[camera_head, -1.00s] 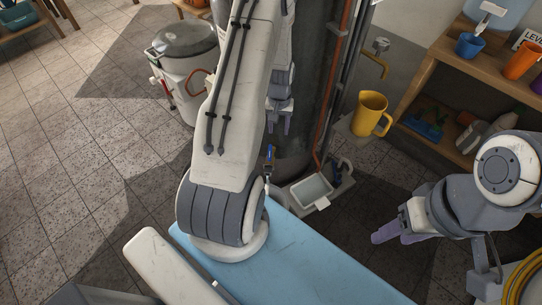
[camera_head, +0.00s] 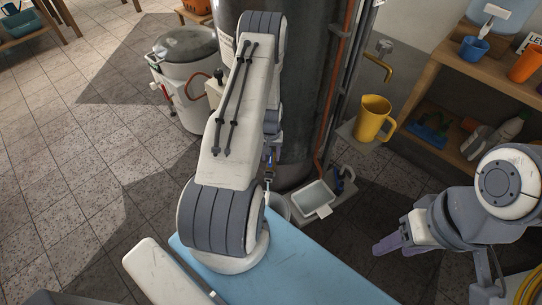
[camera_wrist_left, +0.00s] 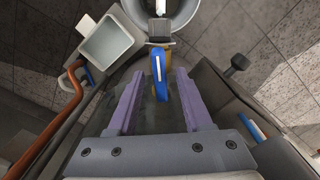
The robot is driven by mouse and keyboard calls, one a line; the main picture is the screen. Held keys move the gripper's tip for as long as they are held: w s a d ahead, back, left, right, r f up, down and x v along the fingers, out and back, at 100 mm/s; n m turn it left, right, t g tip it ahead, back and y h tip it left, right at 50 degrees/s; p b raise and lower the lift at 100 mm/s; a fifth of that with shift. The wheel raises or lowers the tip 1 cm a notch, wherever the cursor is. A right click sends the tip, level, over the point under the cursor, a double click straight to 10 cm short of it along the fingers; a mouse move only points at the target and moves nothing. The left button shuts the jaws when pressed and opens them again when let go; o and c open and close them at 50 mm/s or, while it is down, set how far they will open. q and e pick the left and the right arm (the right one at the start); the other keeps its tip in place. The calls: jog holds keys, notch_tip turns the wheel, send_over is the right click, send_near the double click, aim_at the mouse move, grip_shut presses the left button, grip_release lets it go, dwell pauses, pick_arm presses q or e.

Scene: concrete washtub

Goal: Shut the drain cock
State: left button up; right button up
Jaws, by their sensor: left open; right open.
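The drain cock is low on the front of the dark cylindrical tank. Its blue lever (camera_wrist_left: 159,78) and brass body (camera_wrist_left: 159,51) show in the left wrist view. In the head view the cock (camera_head: 269,167) is small and partly hidden by my left arm. My left gripper (camera_wrist_left: 160,72) is open, with one purple finger on each side of the blue lever. I cannot tell whether either finger touches it. In the head view this gripper (camera_head: 272,143) is mostly hidden behind its arm. My right gripper (camera_head: 387,246) is open and empty at the right.
A bucket (camera_wrist_left: 188,14) stands below the cock's outlet. An orange pipe (camera_head: 329,120) runs down the tank (camera_head: 304,90). A yellow jug (camera_head: 371,119) stands under a brass tap (camera_head: 378,66).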

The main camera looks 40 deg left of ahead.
pick_arm(q)
grip_shut()
jog(key=shift+n, duration=0.4)
jog(key=n, duration=0.3)
jog(key=shift+n+p, duration=0.4)
jog(key=n, duration=0.5)
jog(key=shift+n+p, duration=0.3)
grip_release()
